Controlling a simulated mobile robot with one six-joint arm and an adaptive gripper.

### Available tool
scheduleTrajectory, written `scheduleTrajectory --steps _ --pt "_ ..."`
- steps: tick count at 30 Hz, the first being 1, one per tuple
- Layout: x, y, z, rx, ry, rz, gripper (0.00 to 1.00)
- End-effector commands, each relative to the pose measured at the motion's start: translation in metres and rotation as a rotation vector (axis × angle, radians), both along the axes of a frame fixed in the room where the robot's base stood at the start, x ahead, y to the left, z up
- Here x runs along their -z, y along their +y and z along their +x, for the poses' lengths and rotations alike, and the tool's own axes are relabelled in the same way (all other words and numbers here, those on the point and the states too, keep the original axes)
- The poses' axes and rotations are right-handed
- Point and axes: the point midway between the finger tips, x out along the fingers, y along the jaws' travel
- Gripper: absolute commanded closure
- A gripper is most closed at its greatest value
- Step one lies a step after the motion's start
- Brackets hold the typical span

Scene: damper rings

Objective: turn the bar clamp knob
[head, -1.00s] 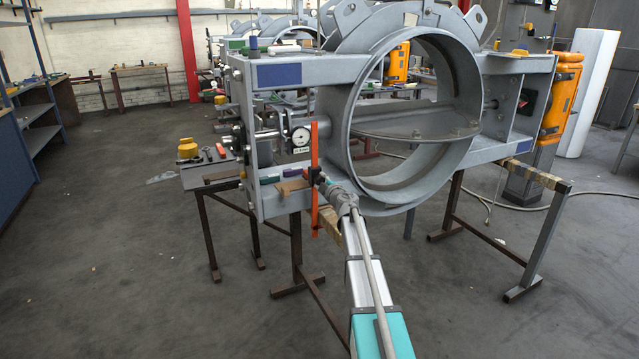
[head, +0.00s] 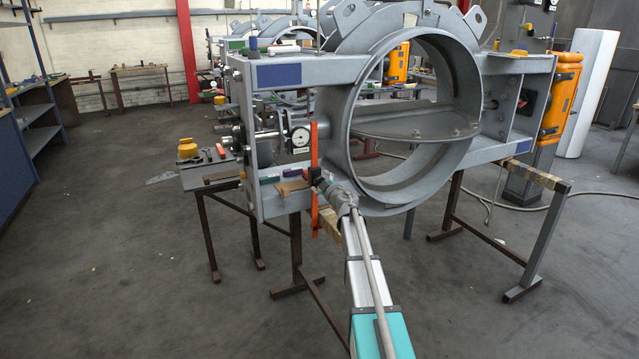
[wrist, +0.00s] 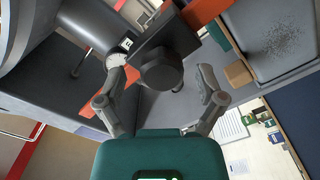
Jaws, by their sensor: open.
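The bar clamp has an upright orange bar (head: 314,160) at the front left of the grey damper frame. In the wrist view its orange bar (wrist: 206,10) shows at the top, next to a black clamp body. The black round knob (wrist: 161,76) faces the wrist camera. My gripper (wrist: 162,68) is open, with one finger on each side of the knob and a visible gap at both sides.
The large damper ring (head: 364,130) stands just right of the clamp. A dial gauge (head: 300,137) is close on the left. A brown block (wrist: 238,73) lies near the right finger in the wrist view. The floor at the front left is clear.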

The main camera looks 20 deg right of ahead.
Motion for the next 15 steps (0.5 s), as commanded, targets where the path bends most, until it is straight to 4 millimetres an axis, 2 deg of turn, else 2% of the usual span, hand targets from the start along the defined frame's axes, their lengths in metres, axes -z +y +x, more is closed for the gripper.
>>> scheduleTrajectory --steps 15 --pt "0.000 0.000 -0.014 0.000 0.000 -0.001 0.12"
